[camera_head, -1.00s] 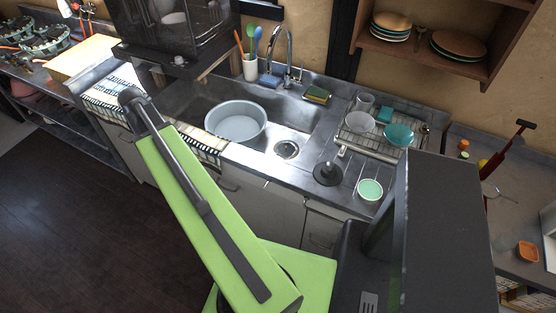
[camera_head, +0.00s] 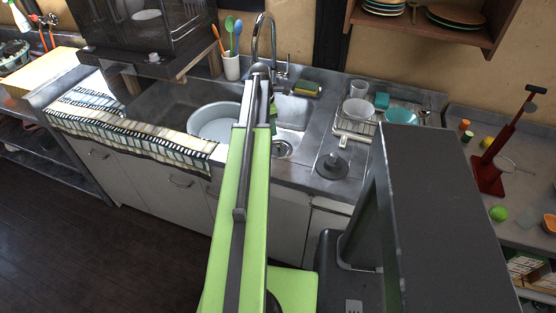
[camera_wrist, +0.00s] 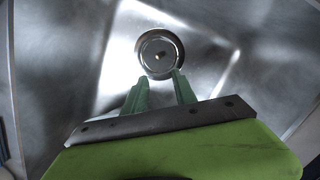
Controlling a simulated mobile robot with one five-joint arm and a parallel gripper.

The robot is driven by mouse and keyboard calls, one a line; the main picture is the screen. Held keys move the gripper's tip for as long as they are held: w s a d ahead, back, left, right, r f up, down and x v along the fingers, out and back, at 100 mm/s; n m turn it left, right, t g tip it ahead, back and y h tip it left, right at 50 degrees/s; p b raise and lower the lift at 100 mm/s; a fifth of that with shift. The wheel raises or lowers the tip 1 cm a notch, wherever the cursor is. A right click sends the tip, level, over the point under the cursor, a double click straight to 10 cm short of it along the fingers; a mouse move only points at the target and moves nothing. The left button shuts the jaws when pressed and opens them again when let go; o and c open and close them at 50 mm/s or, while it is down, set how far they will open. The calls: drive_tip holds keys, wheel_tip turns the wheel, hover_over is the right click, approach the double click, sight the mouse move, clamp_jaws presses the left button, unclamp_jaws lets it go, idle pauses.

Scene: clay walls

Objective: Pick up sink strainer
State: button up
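The sink strainer (camera_head: 283,149) is a round metal disc in the bottom of the steel sink, just right of my arm in the head view. In the wrist view the strainer (camera_wrist: 160,54) shows its rim and a small central knob. My gripper (camera_wrist: 160,76) has its two green fingers apart with nothing between them. The fingertips appear just below the strainer's lower rim in that view; whether they touch it cannot be told. In the head view my arm mostly hides the gripper over the sink.
A white basin (camera_head: 214,123) sits in the sink left of my arm. The faucet (camera_head: 264,40) rises behind. A dark round knobbed object (camera_head: 332,165) lies on the counter right of the sink, near a dish rack (camera_head: 356,127) with dishes. A striped towel (camera_head: 130,138) covers the left front edge.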

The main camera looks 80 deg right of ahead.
sight(278, 148)
drive_tip(key=f+b, duration=0.4)
drive_tip(key=f, duration=0.1)
drive_tip(key=s+d+f+b, duration=0.1)
drive_tip(key=f+b, duration=0.4)
drive_tip(key=s+f+b, duration=0.1)
drive_tip(key=f+b, duration=0.3)
drive_tip(key=f, duration=0.1)
drive_tip(key=shift+s+d+f+b, duration=0.15)
drive_tip(key=shift+s+f+b, duration=0.05)
drive_tip(key=shift+b, duration=0.2)
drive_tip(key=shift+r, duration=0.2)
clamp_jaws()
